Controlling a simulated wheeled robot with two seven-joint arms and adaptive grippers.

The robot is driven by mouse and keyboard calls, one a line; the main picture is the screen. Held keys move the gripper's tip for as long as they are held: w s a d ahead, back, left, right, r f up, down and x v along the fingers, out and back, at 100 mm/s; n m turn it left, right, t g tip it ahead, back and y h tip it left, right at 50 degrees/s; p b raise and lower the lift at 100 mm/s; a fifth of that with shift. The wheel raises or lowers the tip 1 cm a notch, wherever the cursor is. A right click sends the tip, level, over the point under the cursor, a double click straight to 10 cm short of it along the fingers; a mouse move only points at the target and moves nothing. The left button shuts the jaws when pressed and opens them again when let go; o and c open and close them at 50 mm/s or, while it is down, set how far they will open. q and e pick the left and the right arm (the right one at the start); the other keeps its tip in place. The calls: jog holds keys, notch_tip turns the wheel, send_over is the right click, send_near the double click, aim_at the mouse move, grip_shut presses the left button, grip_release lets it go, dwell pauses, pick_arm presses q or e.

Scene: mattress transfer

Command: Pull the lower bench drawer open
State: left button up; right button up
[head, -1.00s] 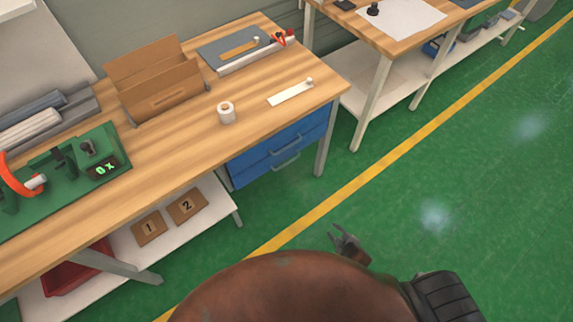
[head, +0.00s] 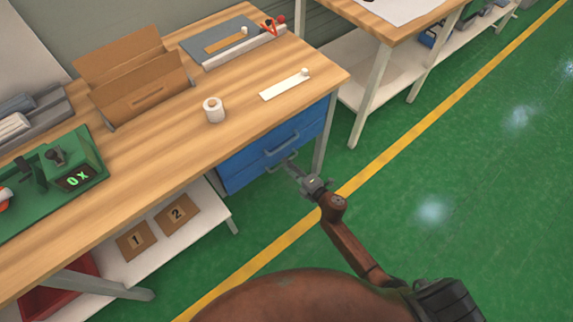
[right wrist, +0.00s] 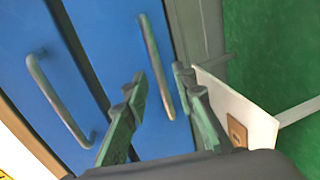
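The blue lower bench drawer (head: 240,181) is under the right end of the wooden bench and looks shut. Its bar handle (right wrist: 153,62) shows in the right wrist view, while my gripper partly covers it in the head view. My right gripper (head: 293,166) is at the drawer front. In the right wrist view its two fingers (right wrist: 159,76) are apart, one on each side of the lower handle. I cannot tell whether they touch it. The upper drawer, with its handle (head: 283,143), is also shut. My left gripper is out of view.
The bench top (head: 180,130) holds a white roll (head: 213,110), a cardboard holder (head: 140,95) and a green device (head: 55,185). A white lower shelf (head: 205,215) is left of the drawers, and a bench leg (head: 319,150) stands right. Green floor (head: 470,160) is clear.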

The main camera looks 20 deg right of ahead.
jog(key=shift+w+a+f, duration=0.1)
jog(key=shift+w+a, duration=0.1)
jog(key=shift+w, duration=0.3)
grip_shut()
dwell(0.4)
